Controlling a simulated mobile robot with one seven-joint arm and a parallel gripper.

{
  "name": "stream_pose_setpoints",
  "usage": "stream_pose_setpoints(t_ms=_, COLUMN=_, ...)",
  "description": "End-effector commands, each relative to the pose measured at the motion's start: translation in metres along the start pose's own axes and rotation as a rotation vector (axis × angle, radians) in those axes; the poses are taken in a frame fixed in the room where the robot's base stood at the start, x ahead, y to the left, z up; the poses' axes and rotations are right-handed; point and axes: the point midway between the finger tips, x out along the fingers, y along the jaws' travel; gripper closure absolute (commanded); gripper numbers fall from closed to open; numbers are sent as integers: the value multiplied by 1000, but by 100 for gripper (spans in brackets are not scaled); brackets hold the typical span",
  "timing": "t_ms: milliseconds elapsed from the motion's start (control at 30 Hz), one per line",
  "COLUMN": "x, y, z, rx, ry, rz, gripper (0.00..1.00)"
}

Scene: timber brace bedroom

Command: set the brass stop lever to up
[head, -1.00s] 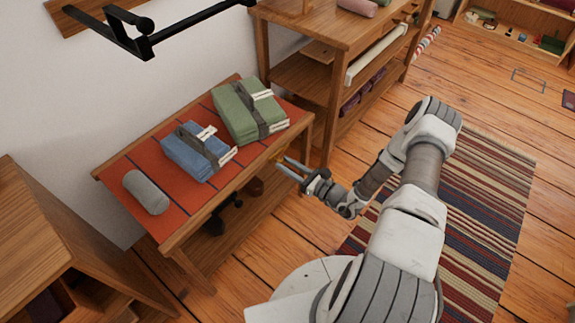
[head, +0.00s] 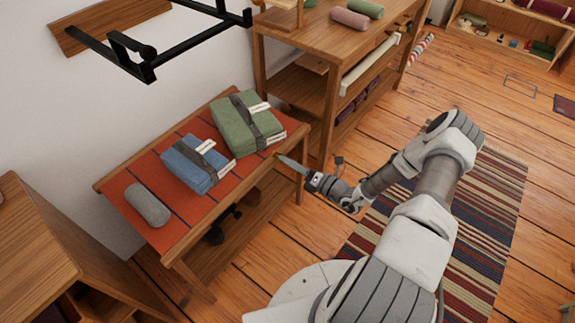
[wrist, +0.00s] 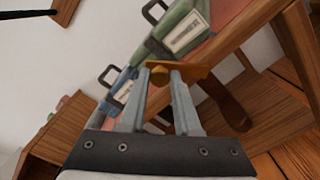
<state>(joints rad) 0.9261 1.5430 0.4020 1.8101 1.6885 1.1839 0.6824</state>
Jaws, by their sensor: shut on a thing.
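The brass stop lever (wrist: 193,70) shows in the wrist view as a short golden bar at the front edge of the slatted wooden bench with the red cover (head: 165,238). In the head view only a small brass bit (head: 277,154) shows at the bench's right end. My gripper (wrist: 161,72) is shut on the lever, with a rounded brass part between its fingertips. In the head view my gripper (head: 282,159) reaches the bench edge from the right. The fingers hide part of the lever, and I cannot tell its set position.
A green bundle (head: 240,115), a blue bundle (head: 190,165) and a grey roll (head: 147,205) lie on the bench. A black wall rack (head: 150,70) hangs above. A wooden shelf unit (head: 330,60) stands behind. Striped rug (head: 480,210) and open floor lie right.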

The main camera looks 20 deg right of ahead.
Motion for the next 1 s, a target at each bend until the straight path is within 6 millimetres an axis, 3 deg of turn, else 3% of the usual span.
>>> stream_pose_setpoints(t_ms=500, x=0, y=-8, z=30, rx=450, ry=-1, rz=1, gripper=100)
stream_pose_setpoints(t_ms=1000, x=0, y=-16, z=41, rx=653, ry=-2, rz=1, gripper=100)
